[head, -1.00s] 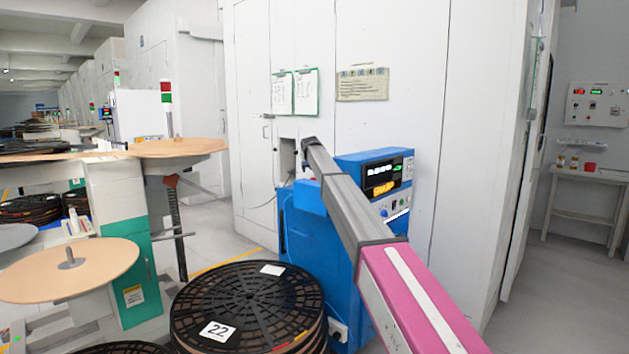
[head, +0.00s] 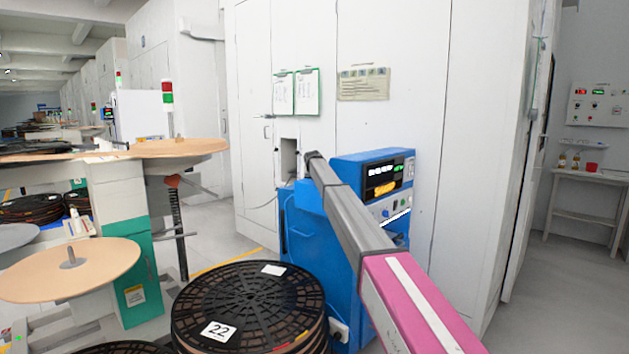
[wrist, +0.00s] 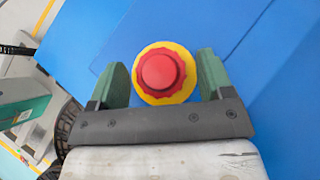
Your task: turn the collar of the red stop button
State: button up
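The red stop button (wrist: 160,71) shows in the wrist view, with a scalloped red collar around its round cap and a yellow ring (wrist: 142,87) behind it. It is on a blue panel (wrist: 85,35). My gripper (wrist: 163,72) is open, with one green finger on each side of the button. The fingers stand close to the yellow ring; I cannot tell whether they touch it. In the head view my arm reaches to the blue machine (head: 300,225); the button and fingers are hidden there.
A blue control box (head: 345,160) with lit displays stands right of my arm's end. A stack of black reels (head: 250,290) marked 22 stands in front of the machine. White cabinets (head: 390,40) close off the back. A tan disc table (head: 70,270) stands at left.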

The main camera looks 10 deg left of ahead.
jog(key=c, duration=0.8)
jog(key=shift+o, duration=0.3)
jog(key=shift+m+h, duration=0.3)
jog(key=m+h, duration=0.2)
jog(key=m, duration=0.1)
jog(key=shift+a+h, duration=0.2)
jog(key=shift+h, duration=0.2)
jog(key=shift+m+g+h, duration=0.4)
jog(key=shift+m+h, duration=0.9)
jog(key=shift+m, duration=0.3)
jog(key=o, duration=0.9)
